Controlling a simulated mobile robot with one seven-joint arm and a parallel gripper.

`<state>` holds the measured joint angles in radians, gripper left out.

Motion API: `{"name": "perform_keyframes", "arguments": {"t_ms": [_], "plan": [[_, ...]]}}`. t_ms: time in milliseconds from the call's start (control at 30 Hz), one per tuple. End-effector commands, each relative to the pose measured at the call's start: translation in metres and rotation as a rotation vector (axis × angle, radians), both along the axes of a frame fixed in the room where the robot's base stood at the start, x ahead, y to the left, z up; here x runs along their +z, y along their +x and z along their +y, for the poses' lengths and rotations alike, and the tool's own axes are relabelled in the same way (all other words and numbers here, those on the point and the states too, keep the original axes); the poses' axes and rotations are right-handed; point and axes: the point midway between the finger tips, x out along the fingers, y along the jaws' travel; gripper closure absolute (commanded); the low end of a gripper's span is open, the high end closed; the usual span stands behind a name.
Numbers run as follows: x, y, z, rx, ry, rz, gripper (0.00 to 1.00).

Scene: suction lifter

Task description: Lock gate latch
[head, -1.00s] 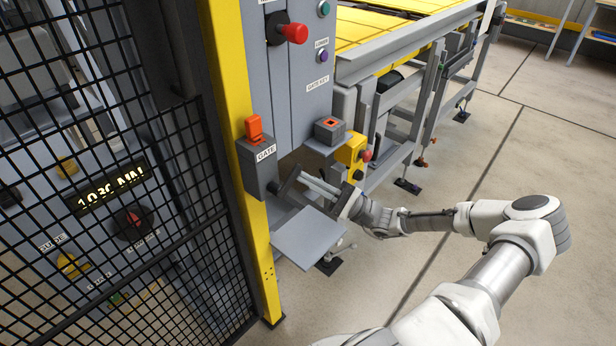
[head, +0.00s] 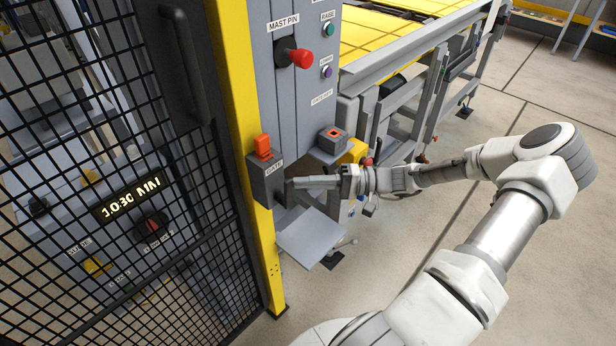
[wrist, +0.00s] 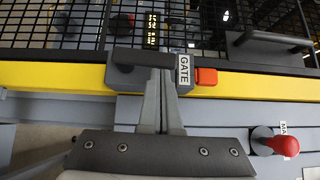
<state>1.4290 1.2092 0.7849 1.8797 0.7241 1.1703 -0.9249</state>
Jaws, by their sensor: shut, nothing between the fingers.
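The gate latch is a grey box (head: 266,182) labelled GATE, with an orange tab (head: 263,147) upright on its top. It sits on the yellow post (head: 239,95) beside the mesh gate (head: 130,150). In the wrist view the box (wrist: 127,78) lies ahead, with the label and orange tab (wrist: 206,76) on its right. My gripper (head: 289,185) is shut and empty, its fingers pointing at the lower front face of the box. In the wrist view the fingertips (wrist: 161,73) overlap the box beside the label. I cannot tell whether they touch it.
A grey panel with a red MAST PIN knob (head: 300,58) and buttons stands above and to the right. A small grey box with an orange top (head: 331,136) is close above my gripper. A grey shelf plate (head: 311,237) lies below. Open floor is on the right.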

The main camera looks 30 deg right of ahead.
Motion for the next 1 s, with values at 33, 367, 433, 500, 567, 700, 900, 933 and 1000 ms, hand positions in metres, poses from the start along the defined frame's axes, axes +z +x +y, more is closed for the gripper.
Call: {"name": "perform_keyframes", "arguments": {"t_ms": [33,367,433,500,567,700,900,933,1000], "plan": [[0.0028,-0.0004,0.0010,0.000,-0.019,-0.005,1.00],[0.0031,-0.0013,0.0039,-0.001,-0.075,-0.026,1.00],[0.0029,-0.0014,0.0040,-0.001,-0.077,-0.027,1.00],[0.0028,-0.0014,0.0040,-0.001,-0.078,-0.027,1.00],[0.0028,-0.0014,0.0040,-0.001,-0.077,-0.027,1.00],[0.0028,-0.0013,0.0040,-0.001,-0.076,-0.026,1.00],[0.0027,-0.0002,0.0033,-0.001,-0.076,-0.026,1.00],[0.0027,0.0005,0.0030,-0.001,-0.076,-0.026,1.00],[0.0024,0.0025,0.0020,0.000,-0.077,-0.027,1.00]]}}
